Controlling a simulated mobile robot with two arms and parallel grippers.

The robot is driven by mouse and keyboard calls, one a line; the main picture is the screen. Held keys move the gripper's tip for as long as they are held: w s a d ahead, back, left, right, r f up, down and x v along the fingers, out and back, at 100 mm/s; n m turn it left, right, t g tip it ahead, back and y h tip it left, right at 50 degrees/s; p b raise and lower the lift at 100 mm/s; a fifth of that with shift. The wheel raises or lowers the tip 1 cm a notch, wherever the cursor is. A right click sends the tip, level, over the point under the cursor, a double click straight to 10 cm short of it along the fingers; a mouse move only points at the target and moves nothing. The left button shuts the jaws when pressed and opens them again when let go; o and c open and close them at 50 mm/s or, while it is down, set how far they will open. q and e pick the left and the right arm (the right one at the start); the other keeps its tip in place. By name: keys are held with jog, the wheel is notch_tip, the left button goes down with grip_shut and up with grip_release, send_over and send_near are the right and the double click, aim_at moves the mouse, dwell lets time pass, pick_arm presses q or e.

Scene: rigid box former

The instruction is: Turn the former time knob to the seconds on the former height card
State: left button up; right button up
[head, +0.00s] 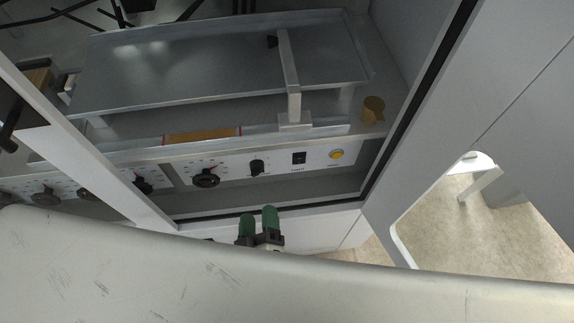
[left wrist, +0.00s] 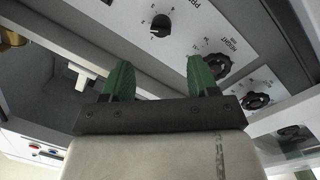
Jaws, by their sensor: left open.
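The former's panel carries a small black selector knob (head: 257,167) and a larger dial knob (head: 206,178). In the left wrist view the selector knob (left wrist: 161,25) and the dial knob marked HEIGHT (left wrist: 217,65) show. A separate panel to the left has a dial knob (head: 143,185), also in the wrist view (left wrist: 255,101); its label is too small to read. I cannot tell which is the time knob, and no card can be read. My left gripper (head: 258,228) is open and empty, below the panel and apart from the knobs; its green fingers (left wrist: 158,80) show in the wrist view.
A black switch (head: 299,157) and a yellow button (head: 336,154) sit right of the knobs. A brass cylinder (head: 373,109) stands behind them. A grey plate (head: 220,62) lies above. A pale frame post (head: 90,160) separates the two panels; a dark-edged post rises at right.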

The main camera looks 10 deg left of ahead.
aim_at(257, 175)
pick_arm(q)
jog(key=w, duration=0.3)
jog(key=w+a, duration=0.1)
jog(key=w, duration=0.2)
jog(key=w+a, duration=0.1)
jog(key=w, duration=0.2)
jog(key=shift+a, duration=0.1)
jog(key=shift+w+a, duration=0.15)
jog(key=shift+w, duration=0.5)
pick_arm(e)
jog(key=shift+s+a+r, duration=0.25)
jog(key=shift+s+a, duration=0.15)
jog(key=shift+a, duration=0.2)
pick_arm(q)
jog(key=c, duration=0.9)
pick_arm(e)
jog(key=shift+a, duration=0.1)
